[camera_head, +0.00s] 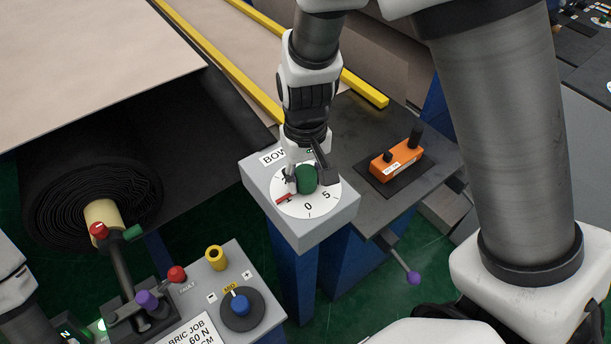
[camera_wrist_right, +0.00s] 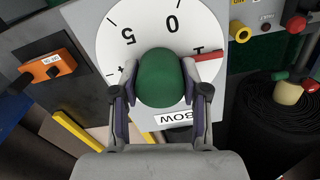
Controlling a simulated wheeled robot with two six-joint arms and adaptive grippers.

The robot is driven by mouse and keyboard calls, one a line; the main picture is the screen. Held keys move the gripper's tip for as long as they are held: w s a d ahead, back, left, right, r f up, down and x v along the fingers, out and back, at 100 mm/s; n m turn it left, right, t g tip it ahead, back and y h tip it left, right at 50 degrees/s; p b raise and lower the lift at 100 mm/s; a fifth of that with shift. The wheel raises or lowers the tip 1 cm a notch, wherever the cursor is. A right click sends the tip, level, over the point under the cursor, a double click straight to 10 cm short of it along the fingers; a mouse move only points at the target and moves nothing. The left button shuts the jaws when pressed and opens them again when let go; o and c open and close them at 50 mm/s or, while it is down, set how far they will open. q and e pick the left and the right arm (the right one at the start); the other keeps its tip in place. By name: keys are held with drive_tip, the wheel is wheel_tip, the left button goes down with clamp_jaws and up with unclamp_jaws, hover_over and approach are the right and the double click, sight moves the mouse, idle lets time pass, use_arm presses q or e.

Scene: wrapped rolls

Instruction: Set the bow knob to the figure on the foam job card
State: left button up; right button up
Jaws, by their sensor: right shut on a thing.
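The green bow knob (camera_head: 306,178) sits on a white dial (camera_head: 322,203) on top of a grey box labelled BOW. My right gripper (camera_head: 305,176) is shut on it from above. In the right wrist view the knob (camera_wrist_right: 160,78) lies between both fingers. Its red pointer (camera_wrist_right: 208,56) lies at the figure partly covered beside it, which looks like 1; 0, 5 and 4 also show on the dial. I see no foam job card. My left gripper is out of view.
An orange box (camera_head: 397,160) is right of the dial, with a purple-tipped lever (camera_head: 413,278) below.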

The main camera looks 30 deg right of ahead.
sight(305, 171)
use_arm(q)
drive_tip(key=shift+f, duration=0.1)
use_arm(e)
drive_tip(key=shift+s+f, duration=0.15)
drive_tip(key=o, duration=1.1)
drive_tip(key=shift+o, duration=0.2)
drive_tip(key=shift+w+r, duration=0.2)
drive_tip(key=shift+r, duration=0.25)
wheel_tip(305, 171, up, 11)
drive_tip(key=shift+r, duration=0.15)
